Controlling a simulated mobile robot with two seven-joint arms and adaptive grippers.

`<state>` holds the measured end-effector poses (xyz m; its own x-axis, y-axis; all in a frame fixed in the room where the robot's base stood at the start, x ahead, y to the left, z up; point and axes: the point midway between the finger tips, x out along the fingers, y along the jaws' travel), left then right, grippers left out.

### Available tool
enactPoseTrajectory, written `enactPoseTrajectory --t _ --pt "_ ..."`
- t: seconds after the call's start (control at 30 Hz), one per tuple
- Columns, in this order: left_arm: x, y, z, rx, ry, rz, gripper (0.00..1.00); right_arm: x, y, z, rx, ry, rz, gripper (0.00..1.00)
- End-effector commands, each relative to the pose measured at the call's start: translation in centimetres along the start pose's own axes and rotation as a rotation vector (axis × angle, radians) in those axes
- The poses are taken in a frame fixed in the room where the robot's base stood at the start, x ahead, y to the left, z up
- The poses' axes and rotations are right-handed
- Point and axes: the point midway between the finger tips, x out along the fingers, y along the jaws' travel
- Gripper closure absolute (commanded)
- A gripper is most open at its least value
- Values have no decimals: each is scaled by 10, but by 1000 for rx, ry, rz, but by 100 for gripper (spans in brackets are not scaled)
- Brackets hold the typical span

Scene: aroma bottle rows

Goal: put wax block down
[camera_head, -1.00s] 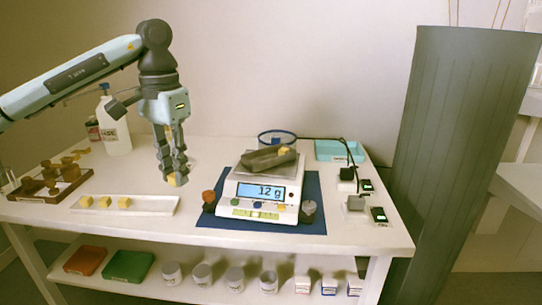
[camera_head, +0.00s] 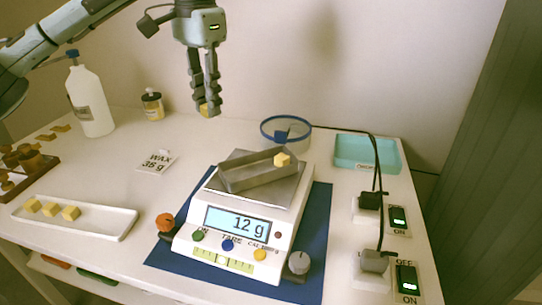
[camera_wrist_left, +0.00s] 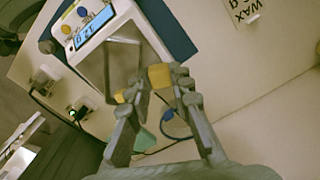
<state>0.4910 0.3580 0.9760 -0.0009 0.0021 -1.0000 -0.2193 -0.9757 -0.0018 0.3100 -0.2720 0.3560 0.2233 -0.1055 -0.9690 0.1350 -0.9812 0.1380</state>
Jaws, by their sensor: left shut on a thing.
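My left gripper (camera_head: 206,102) is shut on a yellow wax block (camera_head: 205,110) and holds it in the air, behind and left of the scale in the head view. The held block (camera_wrist_left: 160,76) also shows at the fingertips (camera_wrist_left: 163,88) in the left wrist view. The white scale (camera_head: 236,228) reads 12 g. On its plate sits a grey open tray (camera_head: 249,178) with one wax block (camera_head: 282,159) at its right end; this block (camera_wrist_left: 122,96) also shows in the left wrist view. A white dish (camera_head: 105,223) holds three wax blocks. My right gripper is out of view.
A blue-rimmed bowl (camera_head: 286,133), teal tray (camera_head: 367,153), switches and cables lie right. A wax card (camera_head: 157,162) and white bottle (camera_head: 90,100) stand left.

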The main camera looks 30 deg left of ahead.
Motion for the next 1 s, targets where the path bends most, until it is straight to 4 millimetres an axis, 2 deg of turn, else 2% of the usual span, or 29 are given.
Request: enactPoseTrajectory --t 0.1,0.23,0.4,0.5,0.67,0.87,1.0 --pt "16 18 -9 8 -3 1 91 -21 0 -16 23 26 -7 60" --pt "35 45 -25 10 -4 2 91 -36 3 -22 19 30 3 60" --pt "54 77 -43 7 -3 3 91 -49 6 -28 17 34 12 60" --pt "62 89 -50 4 -2 1 91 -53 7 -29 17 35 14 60" --pt "69 97 -55 1 -2 1 91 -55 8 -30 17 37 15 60" --pt "96 97 -54 0 -4 0 91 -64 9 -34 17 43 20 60" --pt "107 96 -54 0 -2 0 91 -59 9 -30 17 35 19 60"
